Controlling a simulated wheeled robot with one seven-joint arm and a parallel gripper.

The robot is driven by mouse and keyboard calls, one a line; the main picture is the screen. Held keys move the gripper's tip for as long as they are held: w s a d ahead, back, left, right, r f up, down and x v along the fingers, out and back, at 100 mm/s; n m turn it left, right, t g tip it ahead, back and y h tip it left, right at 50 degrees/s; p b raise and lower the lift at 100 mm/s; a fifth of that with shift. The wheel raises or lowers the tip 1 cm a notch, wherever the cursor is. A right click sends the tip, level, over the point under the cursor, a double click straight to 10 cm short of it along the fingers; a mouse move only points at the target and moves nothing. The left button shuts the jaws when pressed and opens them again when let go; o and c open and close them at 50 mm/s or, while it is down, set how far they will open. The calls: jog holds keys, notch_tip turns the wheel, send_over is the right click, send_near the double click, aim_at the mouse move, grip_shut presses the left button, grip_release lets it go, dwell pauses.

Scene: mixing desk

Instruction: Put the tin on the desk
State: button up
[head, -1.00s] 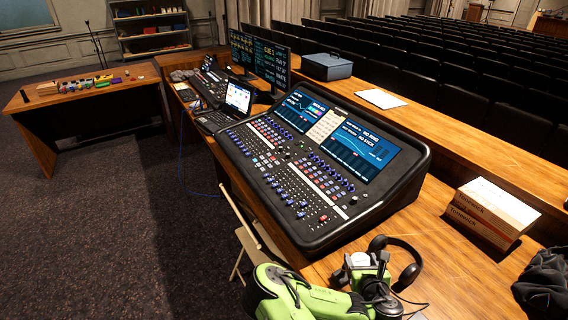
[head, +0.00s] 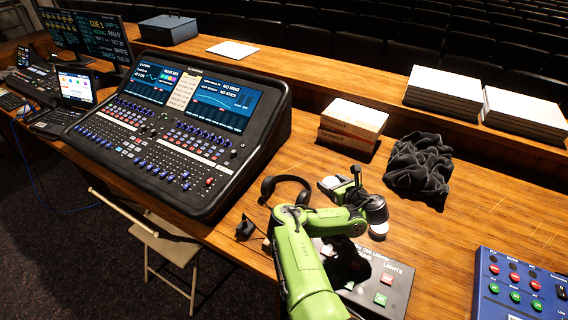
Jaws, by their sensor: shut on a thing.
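My gripper (head: 341,187) is at the end of my green arm, over the wooden desk (head: 265,170). It is shut on a small pale round thing (head: 329,183), which I take to be the tin. The jaws and the wrist hide part of it, and no label can be read. I cannot tell from this view whether it touches the desk top or is held just above it.
Black headphones (head: 268,187) lie left of my gripper. A button panel (head: 392,283) sits under my arm. White-and-brown boxes (head: 352,120) and a dark cloth (head: 420,165) lie behind. The mixing console (head: 180,130) fills the left; bare wood shows at right.

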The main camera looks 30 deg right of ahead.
aim_at(329, 202)
notch_tip(329, 202, down, 10)
jog(key=shift+b, duration=0.65)
jog(key=shift+f, duration=0.1)
jog(key=o, duration=1)
jog(key=shift+o, duration=0.2)
